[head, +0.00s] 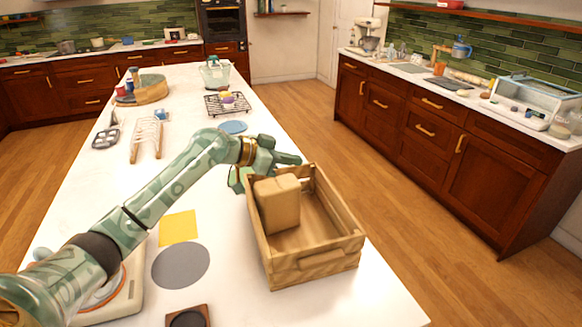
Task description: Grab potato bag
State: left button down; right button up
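A brown, block-like bag (277,203), which looks like the potato bag, stands upright in the left part of a wooden crate (316,268). The crate is on the white counter. My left gripper (265,168) is at the bag's far upper side, by the crate's far left corner. Its green fingers look spread apart, one at the left by the crate wall and one reaching right above the bag. I cannot tell whether they touch the bag. Part of the gripper is hidden behind the bag and crate. My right gripper is not in view.
The crate's right half is empty. A yellow square (178,228), a grey disc (181,265) and a small brown coaster (188,317) lie left of the crate. A wire rack (228,104) and a blue disc (233,127) are farther back. The counter's right edge is close to the crate.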

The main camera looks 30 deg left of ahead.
pick_arm(q)
jog(key=shift+c, duration=2.2)
grip_release()
jog(key=shift+s+a+r, duration=0.1)
jog(key=v, duration=1.5)
jog(key=shift+o, duration=1.2)
jog(key=shift+s+a, duration=0.2)
jog(key=shift+s, duration=0.1)
jog(key=n+b, duration=0.1)
jog(key=b, duration=0.1)
send_near(257, 193)
jog(key=shift+m, duration=0.3)
jog(key=x, duration=0.9)
jog(key=shift+w+b, duration=0.1)
jog(key=shift+b, duration=0.3)
jog(key=shift+w+a+x, duration=0.15)
jog(key=shift+x, duration=1.3)
jog(key=shift+w+a+x, duration=0.1)
jog(key=shift+a+x, duration=0.05)
jog(key=shift+x, duration=1.25)
